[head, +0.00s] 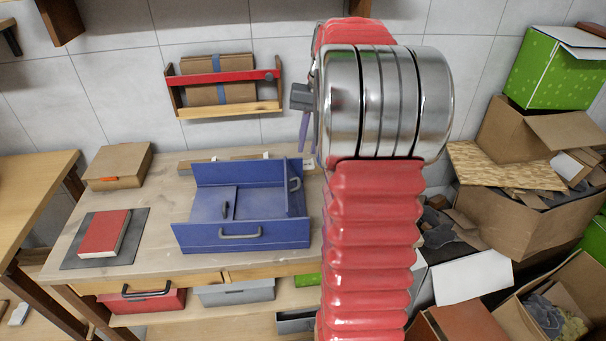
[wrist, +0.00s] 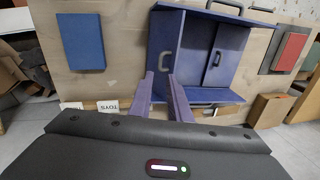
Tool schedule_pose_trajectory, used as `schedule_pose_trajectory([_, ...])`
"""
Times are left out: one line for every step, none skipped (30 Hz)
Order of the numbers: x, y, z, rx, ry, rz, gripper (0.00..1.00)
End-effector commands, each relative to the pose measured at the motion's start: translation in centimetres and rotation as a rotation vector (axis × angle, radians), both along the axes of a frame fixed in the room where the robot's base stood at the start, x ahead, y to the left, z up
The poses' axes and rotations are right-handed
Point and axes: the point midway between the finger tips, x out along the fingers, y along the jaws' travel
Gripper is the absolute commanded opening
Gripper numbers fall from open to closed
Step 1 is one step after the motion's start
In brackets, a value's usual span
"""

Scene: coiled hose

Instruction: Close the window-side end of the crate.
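The blue-purple crate (head: 265,238) sits on the workbench. Its back and front walls stand; the front wall bears a grey handle. The right end panel (head: 296,190) stands upright with a handle. No upright wall shows at the left end; a panel (head: 208,203) with a dark handle lies low there. No window is in view, so I cannot tell which end is window-side. The wrist view shows the crate (wrist: 190,55) turned around. My gripper (wrist: 165,82) is open and empty, its purple fingers near the crate's back right corner. In the head view my arm hides most of it.
A red book (head: 104,231) on a dark mat and a cardboard box (head: 118,165) lie left of the crate. A wall rack (head: 222,85) hangs behind. A blue book (wrist: 80,42) lies beyond the crate's right end. Cardboard boxes (head: 520,215) crowd the right.

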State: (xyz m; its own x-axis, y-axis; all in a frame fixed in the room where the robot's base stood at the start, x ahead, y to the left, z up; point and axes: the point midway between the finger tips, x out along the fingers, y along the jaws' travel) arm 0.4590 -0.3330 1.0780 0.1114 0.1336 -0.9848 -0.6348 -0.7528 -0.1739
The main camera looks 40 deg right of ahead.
Motion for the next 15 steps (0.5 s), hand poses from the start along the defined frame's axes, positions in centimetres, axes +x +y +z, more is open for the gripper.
schedule_pose_trajectory([0.1,0.1,-0.8,0.001,0.002,0.000,0.17])
schedule_pose_trajectory([0.1,0.2,-1.2,0.002,0.002,0.001,0.17])
schedule_pose_trajectory([0.2,0.3,-1.8,0.001,0.002,0.000,0.17])
schedule_pose_trajectory([0.2,0.3,-2.3,0.001,0.002,0.000,0.17])
schedule_pose_trajectory([0.3,0.4,-2.7,0.002,0.002,0.001,0.17])
schedule_pose_trajectory([0.3,0.5,-3.4,0.001,0.002,0.000,0.17])
schedule_pose_trajectory([0.4,0.6,-3.8,0.002,0.002,0.001,0.17])
schedule_pose_trajectory([0.5,0.6,-4.3,0.002,0.002,0.001,0.17])
schedule_pose_trajectory([0.5,0.7,-4.9,0.002,0.002,0.001,0.17])
schedule_pose_trajectory([0.6,0.8,-5.4,0.003,0.003,0.001,0.17])
schedule_pose_trajectory([0.6,0.8,-5.8,0.001,0.002,0.000,0.17])
schedule_pose_trajectory([0.7,0.9,-6.4,0.001,0.002,0.000,0.17])
schedule_pose_trajectory([0.7,1.0,-6.9,0.002,0.002,0.001,0.17])
schedule_pose_trajectory([0.8,1.0,-7.3,0.001,0.002,0.000,0.17])
schedule_pose_trajectory([0.9,1.1,-7.9,0.001,0.002,0.000,0.17])
